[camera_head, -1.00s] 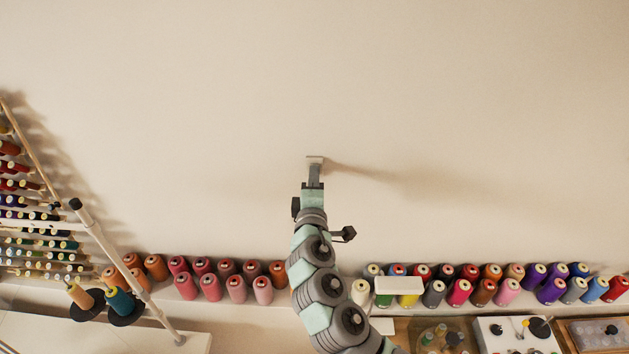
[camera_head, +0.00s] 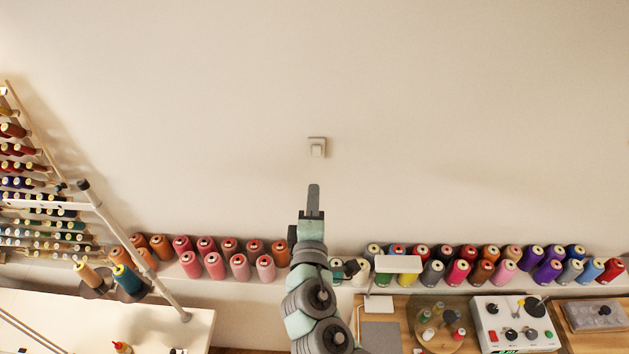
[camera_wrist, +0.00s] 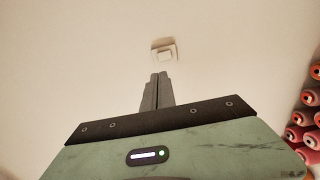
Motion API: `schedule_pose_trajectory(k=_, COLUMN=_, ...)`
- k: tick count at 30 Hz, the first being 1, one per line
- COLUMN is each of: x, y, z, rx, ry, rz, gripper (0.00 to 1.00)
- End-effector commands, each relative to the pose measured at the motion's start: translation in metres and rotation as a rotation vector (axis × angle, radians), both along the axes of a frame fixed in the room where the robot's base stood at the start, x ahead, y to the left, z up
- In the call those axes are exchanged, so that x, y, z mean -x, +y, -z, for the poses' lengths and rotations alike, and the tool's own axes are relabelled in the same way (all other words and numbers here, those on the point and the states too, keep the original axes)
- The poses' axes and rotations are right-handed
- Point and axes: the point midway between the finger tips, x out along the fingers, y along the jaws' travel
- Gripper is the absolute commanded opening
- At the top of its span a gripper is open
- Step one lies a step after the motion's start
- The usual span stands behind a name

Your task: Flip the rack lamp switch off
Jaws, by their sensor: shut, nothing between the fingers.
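The lamp switch (camera_head: 317,148) is a small white square plate with a raised rocker on the bare wall, in the upper middle of the head view. It also shows in the wrist view (camera_wrist: 164,50), just beyond the fingertips. My gripper (camera_head: 314,187) is shut and empty. Its fingertips are below the switch in the head view, with a gap of wall between them and the plate. In the wrist view the closed fingers (camera_wrist: 158,76) point up toward the switch, apart from it. I cannot tell the rocker's position for certain.
Rows of thread cones (camera_head: 238,266) line the ledge below the switch on both sides of my arm. A spool rack (camera_head: 30,200) and a pale pole (camera_head: 130,250) stand at left. A white lamp (camera_head: 397,264) and a control box (camera_head: 515,325) are at lower right. The wall around the switch is clear.

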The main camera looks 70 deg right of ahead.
Motion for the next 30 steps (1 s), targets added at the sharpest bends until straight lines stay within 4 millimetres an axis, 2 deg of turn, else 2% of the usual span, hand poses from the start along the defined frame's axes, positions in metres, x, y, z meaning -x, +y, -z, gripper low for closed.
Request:
schedule_pose_trajectory(k=6, x=0.003, y=0.007, z=0.000, rx=-0.002, ry=0.001, rz=0.000, gripper=0.00)
schedule_pose_trajectory(k=17, x=0.003, y=0.007, z=0.001, rx=0.000, ry=0.000, rz=0.000, gripper=0.00)
schedule_pose_trajectory(k=30, x=-0.008, y=0.012, z=0.014, rx=0.039, ry=-0.035, rz=-0.038, gripper=0.00)
